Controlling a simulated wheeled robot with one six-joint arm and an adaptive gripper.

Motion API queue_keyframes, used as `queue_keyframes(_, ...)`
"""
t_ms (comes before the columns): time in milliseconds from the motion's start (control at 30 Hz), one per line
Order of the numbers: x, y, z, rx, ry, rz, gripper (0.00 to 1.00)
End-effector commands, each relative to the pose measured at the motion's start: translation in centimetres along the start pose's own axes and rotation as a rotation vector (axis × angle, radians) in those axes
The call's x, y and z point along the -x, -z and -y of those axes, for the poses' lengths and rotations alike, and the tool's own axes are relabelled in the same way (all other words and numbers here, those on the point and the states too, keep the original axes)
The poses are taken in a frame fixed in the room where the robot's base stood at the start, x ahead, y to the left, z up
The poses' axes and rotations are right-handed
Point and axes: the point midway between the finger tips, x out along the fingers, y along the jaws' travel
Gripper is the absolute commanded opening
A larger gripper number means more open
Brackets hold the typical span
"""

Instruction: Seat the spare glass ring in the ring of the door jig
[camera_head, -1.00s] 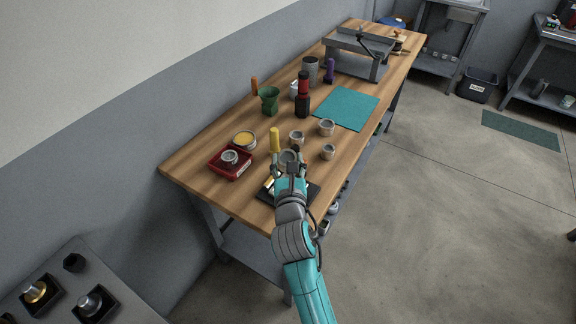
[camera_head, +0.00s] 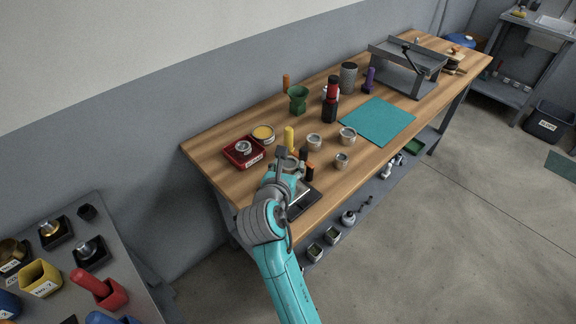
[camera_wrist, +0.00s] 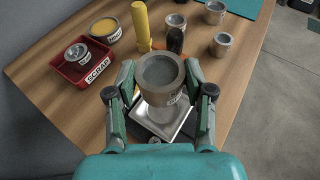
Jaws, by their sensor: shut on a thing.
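My gripper (camera_wrist: 160,88) is shut on a grey metal cup (camera_wrist: 160,74) with a label on its side. The cup is upright, with its open mouth toward the wrist camera. Behind it is a black scale with a silver plate (camera_wrist: 174,122), which also shows in the head view (camera_head: 303,200); I cannot tell whether the cup touches the plate. In the head view my gripper (camera_head: 287,165) is over the near end of the wooden bench. I cannot make out a glass ring or a door jig for certain in either view.
The wooden bench (camera_head: 225,172) bears a red scrap tray (camera_head: 232,163), a yellow-filled tin (camera_head: 263,134), several small cups, a yellow cylinder (camera_head: 289,137) and a teal mat (camera_head: 378,121). A grey side table (camera_head: 130,252) at lower left holds coloured bins and dark stands.

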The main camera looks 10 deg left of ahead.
Motion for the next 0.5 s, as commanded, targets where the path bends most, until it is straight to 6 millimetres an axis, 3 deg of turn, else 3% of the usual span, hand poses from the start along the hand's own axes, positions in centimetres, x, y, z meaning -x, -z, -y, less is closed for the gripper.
queue_keyframes(267, -0.2, 0.5, 0.0, 0.000, 0.000, 0.001, 0.09)
queue_keyframes(500, -0.8, 2.2, 0.0, 0.001, 0.000, 0.001, 0.09)
